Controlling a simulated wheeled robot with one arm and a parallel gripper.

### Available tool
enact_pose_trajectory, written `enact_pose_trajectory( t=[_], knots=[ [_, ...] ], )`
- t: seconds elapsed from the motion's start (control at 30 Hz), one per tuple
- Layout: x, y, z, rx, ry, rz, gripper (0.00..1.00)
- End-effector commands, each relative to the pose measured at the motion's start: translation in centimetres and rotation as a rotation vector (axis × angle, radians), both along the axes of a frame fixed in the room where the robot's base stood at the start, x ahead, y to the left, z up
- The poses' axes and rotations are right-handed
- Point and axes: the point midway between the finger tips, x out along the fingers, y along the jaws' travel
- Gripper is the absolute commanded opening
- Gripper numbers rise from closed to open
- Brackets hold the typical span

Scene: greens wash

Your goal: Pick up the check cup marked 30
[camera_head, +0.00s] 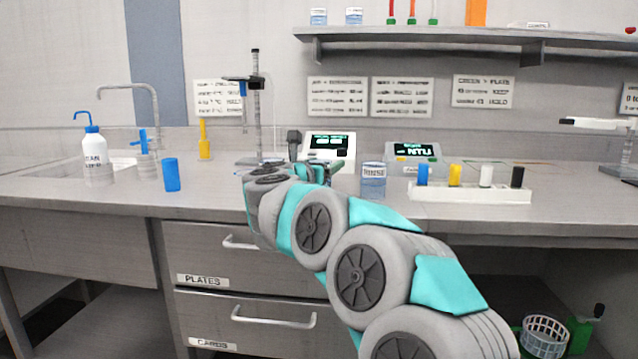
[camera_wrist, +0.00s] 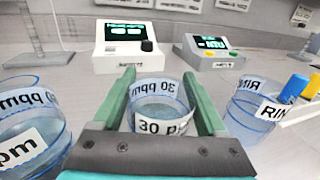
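The check cup marked 30 ppm (camera_wrist: 160,102) is a clear bluish cup with a white label band, upright on the bench in the wrist view. My gripper (camera_wrist: 159,75) is open, with one green finger on each side of this cup. I cannot tell whether either finger touches it. In the head view my gripper (camera_head: 318,172) reaches over the bench, and my arm hides the 30 cup there.
Another ppm cup (camera_wrist: 30,125) stands close on the left, its number unclear. A RINSE cup (camera_head: 373,180) stands close on the right, near a white rack (camera_head: 470,194) of coloured items. Two display instruments (camera_head: 330,146) (camera_head: 413,152) stand behind.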

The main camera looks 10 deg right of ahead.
Motion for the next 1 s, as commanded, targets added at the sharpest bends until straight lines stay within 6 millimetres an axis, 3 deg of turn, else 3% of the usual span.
enact_pose_trajectory(
  t=[0.07,0.57,1.0],
  knots=[
    [-0.01,0.01,0.0,0.0,0.0,0.0,0.65],
    [0.0,0.0,-0.01,0.0,0.0,0.0,0.09],
    [-0.01,0.01,0.38,0.0,0.0,0.0,0.09]
  ],
)
